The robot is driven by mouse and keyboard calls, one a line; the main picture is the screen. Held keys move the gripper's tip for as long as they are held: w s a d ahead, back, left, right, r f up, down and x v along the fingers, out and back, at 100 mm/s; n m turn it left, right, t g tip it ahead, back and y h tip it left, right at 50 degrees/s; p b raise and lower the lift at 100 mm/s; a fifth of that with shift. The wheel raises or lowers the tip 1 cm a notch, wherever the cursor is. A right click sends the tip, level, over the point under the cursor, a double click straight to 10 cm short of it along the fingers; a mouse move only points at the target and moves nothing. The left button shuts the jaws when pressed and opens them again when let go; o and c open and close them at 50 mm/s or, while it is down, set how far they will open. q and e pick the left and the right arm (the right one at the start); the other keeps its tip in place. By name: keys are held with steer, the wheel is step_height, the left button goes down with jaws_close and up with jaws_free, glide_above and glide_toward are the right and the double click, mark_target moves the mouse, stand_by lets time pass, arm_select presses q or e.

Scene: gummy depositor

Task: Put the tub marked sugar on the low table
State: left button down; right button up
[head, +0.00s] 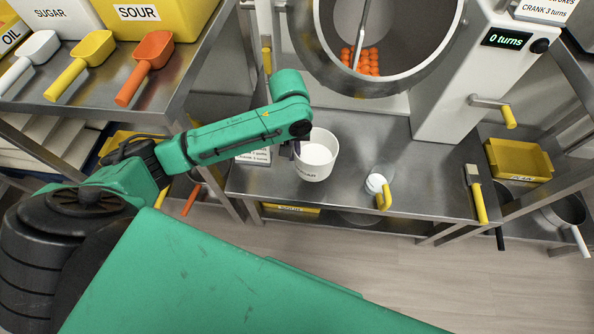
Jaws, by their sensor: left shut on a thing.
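The white tub marked SUGAR (52,18) stands at the top left on a steel table, cut off by the picture's edge. My left gripper (297,150) reaches in over the lower steel table (345,197) and is shut on the rim of a round white pail (318,160). My right gripper is not in view.
A yellow SOUR tub (150,18) and white, yellow and orange scoops (147,68) share the left table (190,78). A drum (385,60) with orange pieces hangs behind the pail. A yellow-handled cup (376,184) stands right of the pail; a crank (493,108) juts out.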

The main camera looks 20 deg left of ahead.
arm_select(q)
step_height(320, 180, down, 9)
steer(key=shift+f+b, duration=0.1)
steer(key=shift+b, duration=0.7)
steer(key=c, duration=1)
jaws_free()
steer(key=r+p, duration=0.1)
steer(key=r, duration=0.5)
steer(key=r+p, duration=0.1)
steer(key=r, duration=0.5)
steer(key=shift+s+a+r+p, duration=0.1)
steer(key=shift+a+r+p, duration=0.1)
steer(key=shift+p, duration=0.2)
